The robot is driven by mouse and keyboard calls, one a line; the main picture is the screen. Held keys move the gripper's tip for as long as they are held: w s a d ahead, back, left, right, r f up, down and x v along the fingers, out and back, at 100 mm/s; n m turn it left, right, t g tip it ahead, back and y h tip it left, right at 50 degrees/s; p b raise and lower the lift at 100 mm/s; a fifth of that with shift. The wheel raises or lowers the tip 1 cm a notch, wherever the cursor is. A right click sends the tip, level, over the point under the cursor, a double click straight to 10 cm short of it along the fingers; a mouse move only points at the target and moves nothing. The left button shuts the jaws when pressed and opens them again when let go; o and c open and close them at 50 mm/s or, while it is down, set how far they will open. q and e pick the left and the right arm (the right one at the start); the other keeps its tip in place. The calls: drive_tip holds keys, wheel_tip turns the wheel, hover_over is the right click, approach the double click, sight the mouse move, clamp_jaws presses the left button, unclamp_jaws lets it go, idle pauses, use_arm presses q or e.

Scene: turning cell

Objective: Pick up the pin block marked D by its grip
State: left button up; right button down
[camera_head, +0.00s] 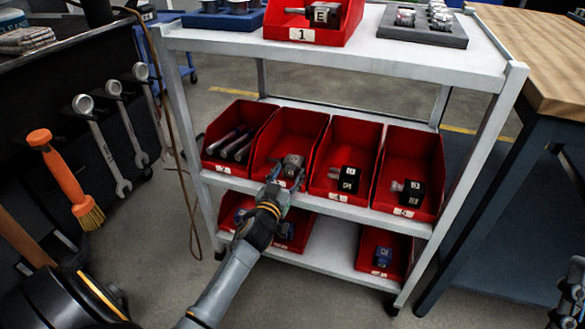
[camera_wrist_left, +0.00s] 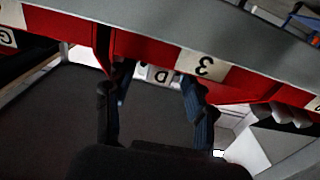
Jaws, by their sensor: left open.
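The block marked D (camera_head: 293,164) is a grey block in the red bin marked 3 on the cart's middle shelf. In the left wrist view, which is upside down, its face with the letter D (camera_wrist_left: 159,76) shows at the bin's front edge, between my fingers. Its grip cannot be made out. My left gripper (camera_head: 282,180) is open at the front of that bin, one finger to each side of the block in the wrist view. I cannot tell whether they touch it. A grey jointed part at the lower right edge may be my right gripper (camera_head: 571,289); its jaws are unclear.
Red bins with black blocks (camera_head: 348,179) (camera_head: 411,193) stand to the right; a bin with grey cylinders (camera_head: 233,143) stands left. The top shelf (camera_head: 215,38) is above, a lower shelf (camera_head: 330,262) below. A wooden bench (camera_head: 545,50) stands right.

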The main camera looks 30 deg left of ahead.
use_arm(q)
clamp_jaws()
drive_tip(key=shift+w+r, duration=0.1)
drive_tip(key=shift+r, duration=0.15)
